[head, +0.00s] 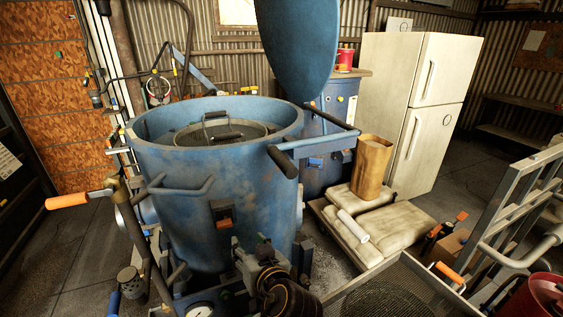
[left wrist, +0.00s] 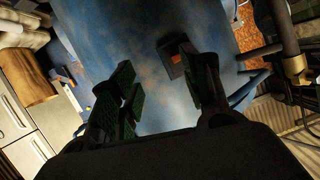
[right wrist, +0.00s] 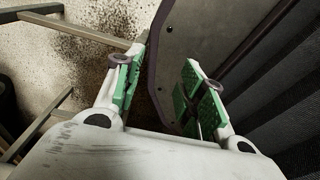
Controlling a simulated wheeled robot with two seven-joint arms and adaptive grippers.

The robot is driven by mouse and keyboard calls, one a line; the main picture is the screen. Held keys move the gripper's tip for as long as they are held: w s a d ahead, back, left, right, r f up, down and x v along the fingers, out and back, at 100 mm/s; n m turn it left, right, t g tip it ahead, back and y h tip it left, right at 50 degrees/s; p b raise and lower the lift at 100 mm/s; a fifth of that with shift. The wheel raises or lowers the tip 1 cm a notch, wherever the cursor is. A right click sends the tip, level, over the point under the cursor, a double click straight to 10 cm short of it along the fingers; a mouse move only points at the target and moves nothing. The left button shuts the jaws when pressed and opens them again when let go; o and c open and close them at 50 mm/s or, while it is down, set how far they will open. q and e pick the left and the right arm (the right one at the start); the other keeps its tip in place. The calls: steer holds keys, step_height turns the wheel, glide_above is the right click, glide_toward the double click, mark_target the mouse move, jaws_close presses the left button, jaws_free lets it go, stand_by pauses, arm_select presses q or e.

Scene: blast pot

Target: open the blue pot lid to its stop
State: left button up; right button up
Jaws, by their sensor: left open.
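The blue pot (head: 215,190) stands in the middle of the head view, its mouth uncovered. The blue lid (head: 298,40) stands steeply raised above its right rear rim; its top is cut off by the picture. A blue bar with a black grip (head: 283,160) juts out at the pot's right rim. My left gripper (head: 252,252) is low in front of the pot. In the left wrist view my left gripper (left wrist: 156,70) is open and empty, facing the blue wall (left wrist: 130,35). My right gripper (right wrist: 158,85) shows only in the right wrist view, open, with a dark panel beyond.
A round grey cover with a handle (head: 220,132) sits inside the pot mouth. To the right are a blue drum (head: 320,165), sacks (head: 385,230), a fridge (head: 415,110) and a metal frame (head: 510,215). An orange-handled lever (head: 68,200) juts out left.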

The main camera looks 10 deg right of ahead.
arm_select(q)
steer(key=s+d+r+t, duration=0.3)
steer(key=d+r+t, duration=0.1)
steer(key=r, duration=0.3)
steer(key=s+d+r+n+t, duration=0.1)
steer(key=s+d+r+t, duration=0.3)
steer(key=d+r, duration=0.3)
steer(key=shift+d+r+t+y, duration=0.25)
steer(key=shift+r+t+y, duration=0.15)
steer(key=shift+r, duration=0.05)
steer(key=p, duration=0.5)
glide_toward(275, 148)
steer(key=x, duration=0.3)
steer(key=shift+w+a+r, duration=0.1)
steer(key=shift+w+r, duration=0.15)
steer(key=shift+r, duration=0.1)
steer(key=shift+x, duration=1)
steer(key=shift+f, duration=0.15)
jaws_close()
